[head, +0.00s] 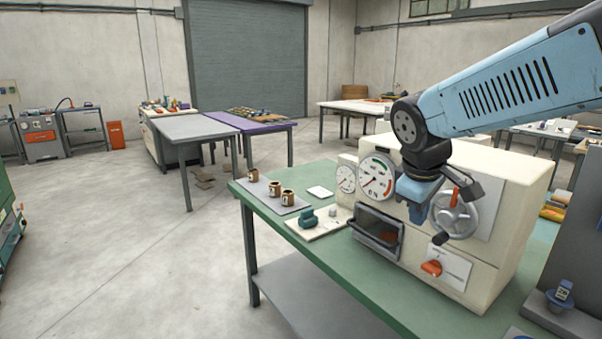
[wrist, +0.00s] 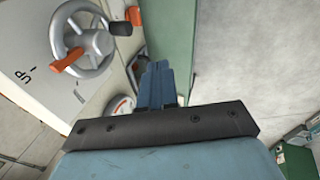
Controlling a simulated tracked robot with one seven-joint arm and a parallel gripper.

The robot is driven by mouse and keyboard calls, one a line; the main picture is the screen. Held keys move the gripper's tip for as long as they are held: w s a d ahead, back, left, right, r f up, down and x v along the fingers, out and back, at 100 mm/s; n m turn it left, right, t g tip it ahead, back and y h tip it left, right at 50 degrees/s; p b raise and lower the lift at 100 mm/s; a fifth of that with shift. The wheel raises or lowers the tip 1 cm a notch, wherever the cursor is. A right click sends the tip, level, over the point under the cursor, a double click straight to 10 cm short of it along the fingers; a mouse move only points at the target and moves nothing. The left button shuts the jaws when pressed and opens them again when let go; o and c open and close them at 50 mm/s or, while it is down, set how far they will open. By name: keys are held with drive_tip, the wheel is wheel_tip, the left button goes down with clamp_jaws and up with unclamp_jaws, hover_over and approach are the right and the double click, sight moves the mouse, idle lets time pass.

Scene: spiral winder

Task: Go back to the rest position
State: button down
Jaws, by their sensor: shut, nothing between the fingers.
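My gripper (head: 418,212) hangs from the blue arm in front of the cream machine (head: 508,175). It points down, beside the machine's handwheel (head: 455,213). In the wrist view my gripper's fingers (wrist: 161,82) are together with nothing between them. The grey handwheel (wrist: 88,42) with its orange pointer and dark knob shows at the upper left there. I cannot tell whether the fingers touch the machine, but a gap seems to lie between them and the wheel.
The machine stands on a green-topped table (head: 262,208). It has two dials, a drawer (head: 377,235) and an orange knob (head: 431,268). Small brown mugs (head: 275,189) stand on a grey mat at the table's left end.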

drive_tip(key=s+r+m+t+y, duration=0.1)
drive_tip(key=s+m+y, duration=0.1)
drive_tip(key=s+m, duration=0.6)
drive_tip(key=shift+s+d+r+t, duration=0.35)
drive_tip(key=shift+s+d, duration=0.1)
drive_tip(key=shift+s, duration=0.6)
idle(0.6)
